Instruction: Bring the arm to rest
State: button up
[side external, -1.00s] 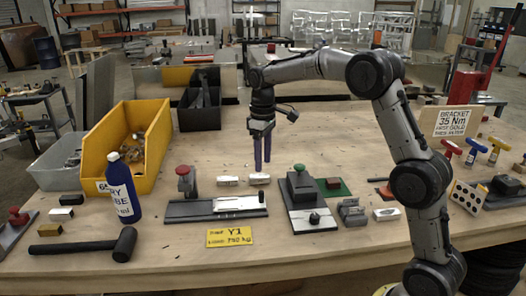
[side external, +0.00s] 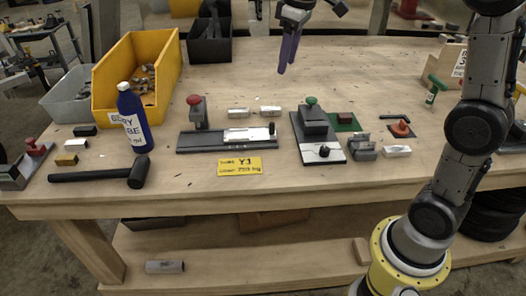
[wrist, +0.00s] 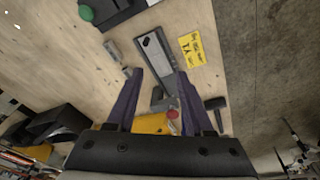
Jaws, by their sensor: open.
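My gripper (side external: 286,66) hangs over the back half of the wooden table (side external: 330,190), fingers pointing down. Its two purple fingers are apart with nothing between them. In the wrist view my gripper (wrist: 160,74) is also open and empty, with the table top below. The top of the wrist and much of the upper arm are cut off by the upper edge of the side view.
On the table are a yellow bin (side external: 112,72), a blue bottle (side external: 133,118), a black mallet (side external: 125,173), a grey fixture with a red knob (side external: 196,101), a green-knobbed fixture (side external: 312,115) and a yellow label (side external: 240,166). A black bin (side external: 210,48) stands behind.

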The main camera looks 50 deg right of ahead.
jog(key=s+a+r+t, duration=0.2)
jog(key=s+a, duration=0.1)
jog(key=s, duration=0.7)
jog(key=s+a+f+m+t, duration=0.1)
jog(key=s+a+f+m, duration=0.1)
jog(key=s+f, duration=0.8)
jog(key=s+m, duration=0.1)
jog(key=s, duration=0.2)
jog(key=shift+s+a+f, duration=0.15)
jog(key=shift+s, duration=0.05)
